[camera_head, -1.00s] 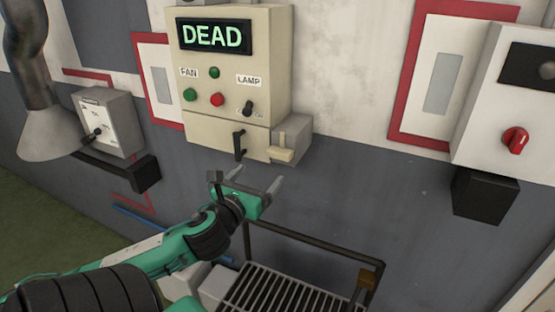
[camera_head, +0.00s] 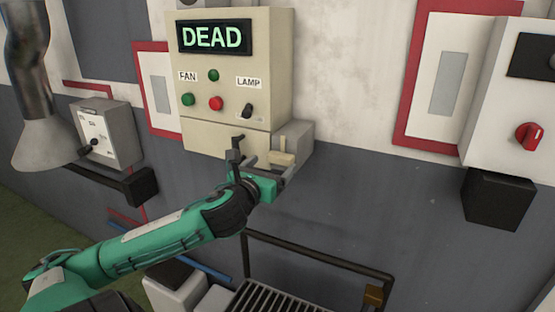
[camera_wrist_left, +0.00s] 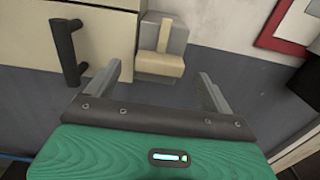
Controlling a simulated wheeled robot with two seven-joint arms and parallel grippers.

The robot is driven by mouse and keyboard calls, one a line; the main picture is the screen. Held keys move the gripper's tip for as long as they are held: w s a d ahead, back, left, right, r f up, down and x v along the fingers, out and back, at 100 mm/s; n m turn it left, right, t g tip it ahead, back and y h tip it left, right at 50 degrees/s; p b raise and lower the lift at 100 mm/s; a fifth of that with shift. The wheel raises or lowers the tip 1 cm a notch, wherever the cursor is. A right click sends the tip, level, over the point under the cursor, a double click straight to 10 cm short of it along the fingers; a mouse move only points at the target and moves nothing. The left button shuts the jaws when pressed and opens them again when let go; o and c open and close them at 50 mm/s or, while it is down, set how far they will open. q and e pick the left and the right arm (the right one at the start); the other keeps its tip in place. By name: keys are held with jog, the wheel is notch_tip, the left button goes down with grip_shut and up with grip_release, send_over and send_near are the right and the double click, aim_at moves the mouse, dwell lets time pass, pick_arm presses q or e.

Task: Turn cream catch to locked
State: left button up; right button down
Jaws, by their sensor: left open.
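The cream catch (camera_head: 282,158) is a small cream lever on a grey block (camera_head: 296,138), at the lower right of the cream control box. In the left wrist view the catch (camera_wrist_left: 160,63) shows as an upright stem with a wide foot, ahead of the fingers. My left gripper (camera_head: 264,170) is open and empty, just below and in front of the catch. In the wrist view its fingers (camera_wrist_left: 160,75) point toward the catch, one on each side of it in the picture. I cannot tell if they touch it. My right gripper is not in view.
The cream control box (camera_head: 275,60) has a display reading DEAD, FAN and LAMP controls. A black handle (camera_wrist_left: 67,52) stands left of the catch. A dark rail (camera_head: 320,257) and grating (camera_head: 262,298) lie below. A white box with a red knob (camera_head: 529,136) is at right.

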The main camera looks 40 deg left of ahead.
aim_at(277, 160)
pick_arm(q)
jog(key=p+x, duration=0.1)
jog(key=x, duration=0.2)
jog(key=shift+w+a+r, duration=0.1)
jog(key=shift+w+a, duration=0.15)
jog(key=shift+w, duration=0.45)
jog(key=c, duration=1)
